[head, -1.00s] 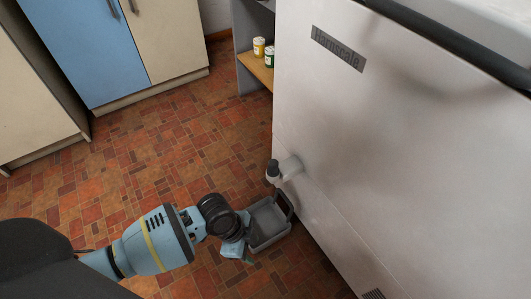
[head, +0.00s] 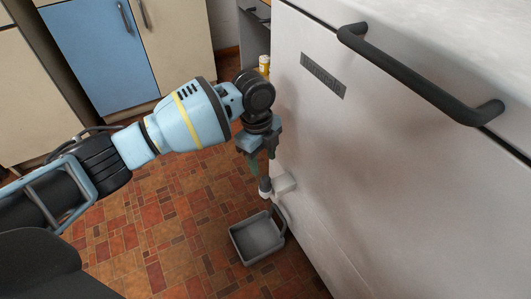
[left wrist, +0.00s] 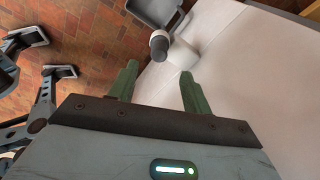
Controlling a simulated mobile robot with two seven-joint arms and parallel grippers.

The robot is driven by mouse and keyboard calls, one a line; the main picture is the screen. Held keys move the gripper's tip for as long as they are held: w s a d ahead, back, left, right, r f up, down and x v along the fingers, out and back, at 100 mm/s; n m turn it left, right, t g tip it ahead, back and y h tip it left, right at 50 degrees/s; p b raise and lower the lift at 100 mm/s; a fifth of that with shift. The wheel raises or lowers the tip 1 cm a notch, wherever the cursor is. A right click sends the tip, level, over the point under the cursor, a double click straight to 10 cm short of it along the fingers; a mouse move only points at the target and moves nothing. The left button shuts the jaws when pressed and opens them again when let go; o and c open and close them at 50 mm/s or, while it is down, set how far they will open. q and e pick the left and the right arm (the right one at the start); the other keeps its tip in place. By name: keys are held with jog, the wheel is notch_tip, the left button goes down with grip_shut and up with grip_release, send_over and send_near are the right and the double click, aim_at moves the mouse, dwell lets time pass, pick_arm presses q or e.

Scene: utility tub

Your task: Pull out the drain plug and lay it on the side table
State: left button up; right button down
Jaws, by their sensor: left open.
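The drain plug (head: 265,184) is a small dark piece with a pale end, on a short white spout (head: 285,182) low on the white front panel. It shows near the top of the left wrist view (left wrist: 159,47), with the spout (left wrist: 182,54) beside it. My left gripper (head: 262,168) is open and empty, its green fingers pointing down close above the plug in the head view. In the left wrist view the plug lies beyond the fingertips (left wrist: 160,75), not between them. The side table cannot be made out. My right gripper is not in view.
A grey tray (head: 235,249) with a raised handle stands on the tiled floor below the spout. A long dark bar handle (head: 415,78) sticks out from the white panel at upper right. A yellow can (head: 264,62) shows behind my arm. Floor to the left is clear.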

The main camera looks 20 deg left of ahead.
aim_at(266, 178)
pick_arm(q)
jog(key=shift+s+f, duration=0.1)
jog(key=shift+f, duration=0.35)
jog(key=f+b, duration=0.1)
jog(key=f, duration=0.1)
jog(key=f+b, duration=0.1)
jog(key=f, duration=0.1)
jog(key=d+f+b, duration=0.1)
jog(key=f, duration=0.1)
jog(key=shift+s+f, duration=0.1)
jog(key=shift+f, duration=0.35)
jog(key=c, duration=1)
jog(key=shift+c, duration=0.3)
jog(key=shift+r, duration=0.4)
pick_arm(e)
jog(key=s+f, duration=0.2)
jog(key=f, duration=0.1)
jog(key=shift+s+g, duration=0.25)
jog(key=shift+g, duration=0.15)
